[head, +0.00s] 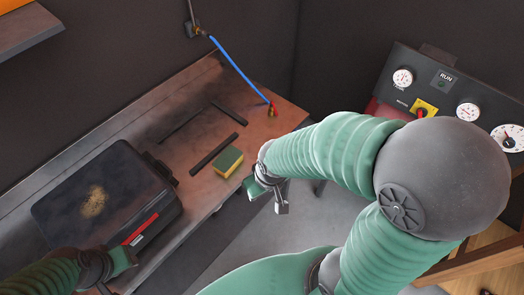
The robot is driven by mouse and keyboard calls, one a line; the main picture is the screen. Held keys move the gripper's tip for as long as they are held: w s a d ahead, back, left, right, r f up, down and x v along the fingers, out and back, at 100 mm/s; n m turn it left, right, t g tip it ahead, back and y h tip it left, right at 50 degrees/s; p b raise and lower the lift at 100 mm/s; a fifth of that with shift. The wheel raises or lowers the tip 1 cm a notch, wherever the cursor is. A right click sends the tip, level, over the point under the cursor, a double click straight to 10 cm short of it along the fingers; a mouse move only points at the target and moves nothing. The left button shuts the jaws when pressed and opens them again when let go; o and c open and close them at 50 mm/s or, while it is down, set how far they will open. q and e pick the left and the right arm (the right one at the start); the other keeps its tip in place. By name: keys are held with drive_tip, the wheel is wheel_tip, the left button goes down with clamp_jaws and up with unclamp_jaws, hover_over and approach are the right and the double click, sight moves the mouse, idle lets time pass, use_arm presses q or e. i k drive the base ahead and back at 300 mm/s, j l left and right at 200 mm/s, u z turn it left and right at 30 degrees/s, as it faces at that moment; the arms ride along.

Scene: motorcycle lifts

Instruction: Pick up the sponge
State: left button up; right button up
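The sponge (228,162) is a small block with a green top and yellow sides. It lies on the brown workbench (195,185) near its front edge, in the middle of the head view. My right gripper (269,197) is just right of the sponge, past the bench edge and apart from it. Its two fingers look spread, with nothing between them. My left gripper (115,275) is at the lower left, by the front of the black case, far from the sponge. Its fingers also look apart and empty.
A black case (85,200) with a red stripe fills the bench's left part. Dark flat bars (218,153) lie behind the sponge. A blue hose (238,68) hangs to a red fitting (272,108) at the bench's right end. A gauge panel (450,95) stands right.

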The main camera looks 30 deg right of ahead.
sight(231, 158)
drive_tip(key=z, duration=0.6)
drive_tip(key=u, duration=2.5)
drive_tip(key=z, duration=2.05)
drive_tip(key=l+u, duration=0.4)
drive_tip(key=u, duration=0.15)
drive_tip(key=i, duration=0.45)
